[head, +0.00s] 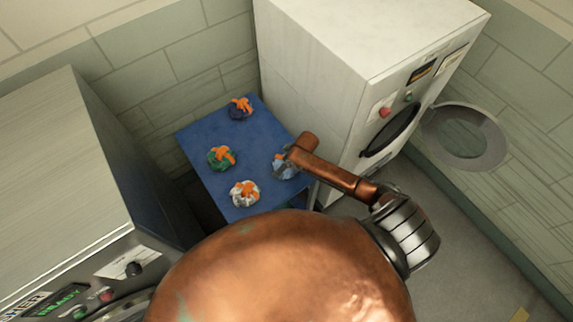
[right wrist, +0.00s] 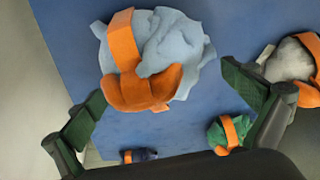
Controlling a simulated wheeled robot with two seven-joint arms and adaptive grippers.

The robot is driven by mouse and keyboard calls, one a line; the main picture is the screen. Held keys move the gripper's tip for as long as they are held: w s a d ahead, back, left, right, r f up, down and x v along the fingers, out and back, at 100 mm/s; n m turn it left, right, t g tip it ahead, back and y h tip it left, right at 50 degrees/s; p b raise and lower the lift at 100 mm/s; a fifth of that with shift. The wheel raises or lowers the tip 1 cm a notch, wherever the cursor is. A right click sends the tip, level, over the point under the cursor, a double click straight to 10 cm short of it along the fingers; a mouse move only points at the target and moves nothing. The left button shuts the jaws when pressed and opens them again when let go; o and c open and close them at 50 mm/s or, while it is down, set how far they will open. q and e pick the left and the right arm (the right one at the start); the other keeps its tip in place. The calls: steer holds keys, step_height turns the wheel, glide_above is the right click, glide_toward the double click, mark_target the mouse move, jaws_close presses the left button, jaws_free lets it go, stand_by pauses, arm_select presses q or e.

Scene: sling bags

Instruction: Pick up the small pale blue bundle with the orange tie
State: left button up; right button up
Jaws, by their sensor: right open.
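The pale blue bundle with the orange tie (head: 281,172) lies near the right edge of a blue-topped table (head: 205,130), partly hidden by my right arm in the head view. In the right wrist view the pale blue bundle (right wrist: 180,50) shows large at the top, its orange tie (right wrist: 125,45) crossing it and bunching at its lower side. My right gripper (right wrist: 165,85) is open and empty. Its two green-padded fingers stand apart left and right of the bundle's lower side, and I see no contact. My left gripper is not in view.
On the same table are a white-grey bundle (head: 238,199), a green bundle (head: 214,163) and a dark navy bundle (head: 234,113), all orange-tied. A white machine (head: 320,75) stands close right, its round door (head: 465,137) swung open. Another machine (head: 60,160) stands left.

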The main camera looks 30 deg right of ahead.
steer(key=shift+x, duration=0.85)
steer(key=c, duration=0.7)
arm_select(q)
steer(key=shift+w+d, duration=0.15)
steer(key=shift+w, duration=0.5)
arm_select(e)
steer(key=c, duration=0.9)
